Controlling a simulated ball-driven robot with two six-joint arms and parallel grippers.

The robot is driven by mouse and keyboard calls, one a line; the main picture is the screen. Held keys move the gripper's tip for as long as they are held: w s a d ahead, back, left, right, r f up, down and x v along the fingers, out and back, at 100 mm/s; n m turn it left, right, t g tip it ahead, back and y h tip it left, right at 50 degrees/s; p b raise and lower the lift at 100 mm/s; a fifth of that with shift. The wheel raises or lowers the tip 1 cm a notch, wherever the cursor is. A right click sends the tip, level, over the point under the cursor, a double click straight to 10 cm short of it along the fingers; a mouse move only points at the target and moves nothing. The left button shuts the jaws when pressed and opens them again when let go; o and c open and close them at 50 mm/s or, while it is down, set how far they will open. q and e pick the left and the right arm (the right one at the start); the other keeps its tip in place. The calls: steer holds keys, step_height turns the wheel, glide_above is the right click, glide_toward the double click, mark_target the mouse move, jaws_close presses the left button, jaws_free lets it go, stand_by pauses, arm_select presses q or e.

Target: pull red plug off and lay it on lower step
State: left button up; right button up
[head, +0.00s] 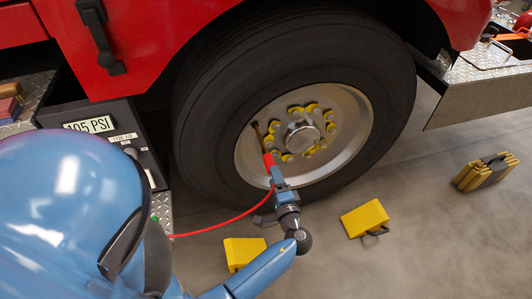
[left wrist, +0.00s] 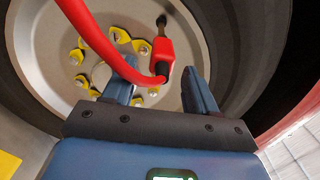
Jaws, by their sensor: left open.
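The red plug (head: 268,160) is on the valve stem at the left side of the wheel's silver rim, with a red hose (head: 222,226) running from it. In the left wrist view the red plug (left wrist: 163,52) sits on the dark stem, just beyond and between my fingertips. My left gripper (head: 274,174) is open in front of the wheel, and it also shows in the left wrist view (left wrist: 158,76). The hose crosses in front of its left finger. A strip of diamond-plate step (head: 162,210) shows at lower left, partly hidden behind my own body. My right gripper is not in view.
The big black tyre (head: 205,130) surrounds the rim with its yellow nut markers. Yellow chocks (head: 364,218) and (head: 243,252) lie on the floor. A 105 PSI panel (head: 90,125) is at left. A yellow-black case (head: 485,172) stands right, below a diamond-plate ledge (head: 475,75).

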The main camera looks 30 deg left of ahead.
mark_target(267, 154)
arm_select(q)
steer(key=shift+r, duration=0.1)
steer(key=shift+a, duration=0.1)
stand_by(0.3)
steer(key=shift+b+x, duration=0.8)
steer(key=shift+x, duration=3.4)
steer(key=shift+w+a, duration=0.1)
steer(key=shift+a, duration=0.05)
steer(key=shift+r, duration=0.1)
steer(key=shift+r, duration=0.1)
steer(key=shift+w+r, duration=0.1)
steer(key=shift+r, duration=0.1)
steer(key=shift+c, duration=0.4)
